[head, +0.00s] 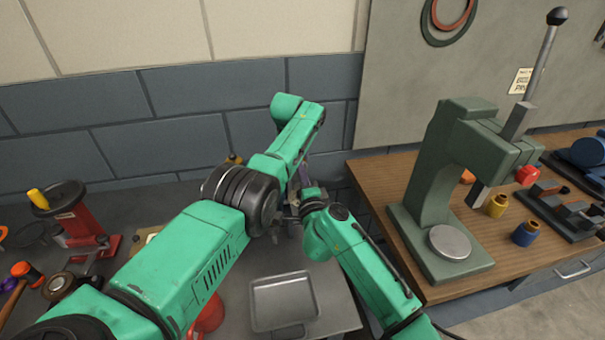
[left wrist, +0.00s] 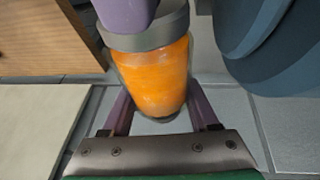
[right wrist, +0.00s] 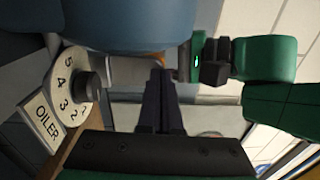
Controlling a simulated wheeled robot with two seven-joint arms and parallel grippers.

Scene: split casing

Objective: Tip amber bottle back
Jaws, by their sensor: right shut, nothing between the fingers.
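In the left wrist view the amber bottle (left wrist: 150,80) has a grey collar (left wrist: 150,32) with a purple part above it. My left gripper (left wrist: 160,105) has a purple finger on each side of the bottle and appears shut on it. In the right wrist view my right gripper (right wrist: 160,80) is shut and empty, beside a white numbered dial with a dark knob (right wrist: 90,86) and an "OILER" plate (right wrist: 43,121). A small orange patch above its fingertips may be the bottle. In the head view my arms largely hide both grippers and the bottle.
A large blue-grey rounded body (right wrist: 120,22) is close above my right fingers. In the head view a grey tray (head: 284,302) lies on the bench, a red device (head: 82,225) stands left, and a green press (head: 440,190) stands on the wooden bench at right.

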